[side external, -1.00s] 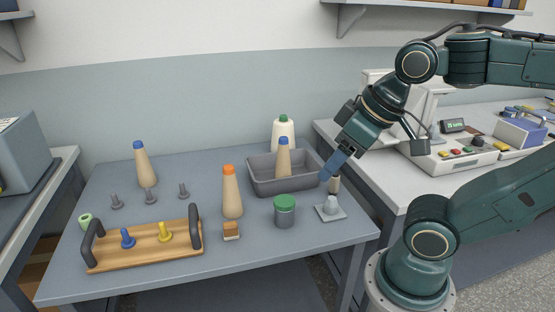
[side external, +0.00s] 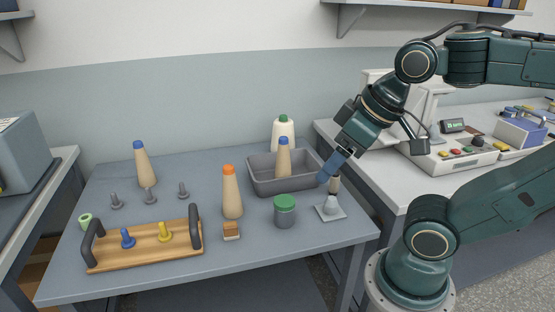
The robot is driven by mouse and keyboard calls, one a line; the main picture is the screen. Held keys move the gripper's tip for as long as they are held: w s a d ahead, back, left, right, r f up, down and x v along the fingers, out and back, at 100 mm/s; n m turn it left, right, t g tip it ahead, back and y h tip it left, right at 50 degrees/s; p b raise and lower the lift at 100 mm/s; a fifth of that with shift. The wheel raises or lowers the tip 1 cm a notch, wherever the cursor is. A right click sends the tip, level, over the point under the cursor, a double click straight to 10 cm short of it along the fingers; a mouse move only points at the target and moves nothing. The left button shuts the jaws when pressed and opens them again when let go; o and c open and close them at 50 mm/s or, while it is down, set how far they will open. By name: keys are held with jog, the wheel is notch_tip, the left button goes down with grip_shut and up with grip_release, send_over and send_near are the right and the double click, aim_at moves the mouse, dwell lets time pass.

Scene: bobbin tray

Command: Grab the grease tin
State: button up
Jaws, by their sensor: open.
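The grease tin (side external: 285,213) is a short grey can with a green lid. It stands upright on the blue-grey table, in front of the grey tray and right of the orange-topped cone. My gripper (side external: 328,177) is up and to the right of the tin, apart from it, near the tray's right end. Its blue fingers point down and to the left. It is open, with nothing seen between the fingers, though the gap is hard to make out from this side.
A grey tray (side external: 262,190) holds a blue-topped cone (side external: 284,160). An orange-topped cone (side external: 231,195) stands left of the tin. A small block (side external: 231,231), a pale square base with a knob (side external: 330,209) and a wooden carrier (side external: 143,247) are nearby.

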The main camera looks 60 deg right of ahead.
jog(key=o, duration=0.3)
jog(key=m+g, duration=0.6)
jog(key=m, duration=1.2)
send_over(284, 200)
notch_tip(284, 200, down, 14)
jog(key=shift+f, duration=0.2)
jog(key=shift+f, duration=4.3)
